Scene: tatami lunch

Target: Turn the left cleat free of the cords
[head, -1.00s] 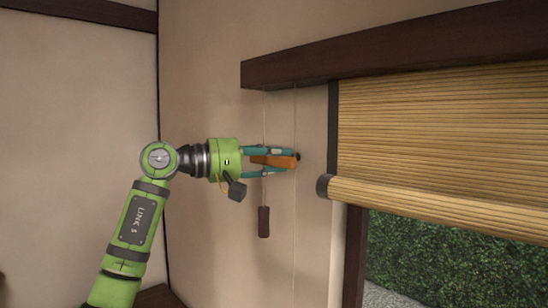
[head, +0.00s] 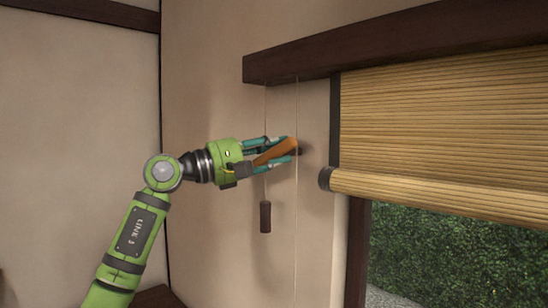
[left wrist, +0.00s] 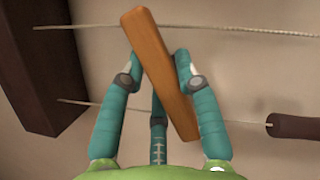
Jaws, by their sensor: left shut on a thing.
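The left cleat is an orange wooden bar (head: 278,151) near the wall, beside the blind. It is tilted, its right end higher than its left. My left gripper (head: 286,149) is shut on the cleat with its teal fingers. In the left wrist view the cleat (left wrist: 158,70) runs slantwise between the fingers. One thin cord (head: 297,112) hangs past the cleat's right end; another (head: 265,105) drops behind the gripper to a dark wooden pull (head: 265,217). Whether either cord touches the cleat cannot be told. My right gripper is not in view.
A dark beam (head: 300,64) runs above the cords. A partly rolled bamboo blind (head: 440,130) hangs at right, its roll (head: 430,194) close to the cords. A hedge shows below it. The plaster wall (head: 215,90) left of the cords is clear.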

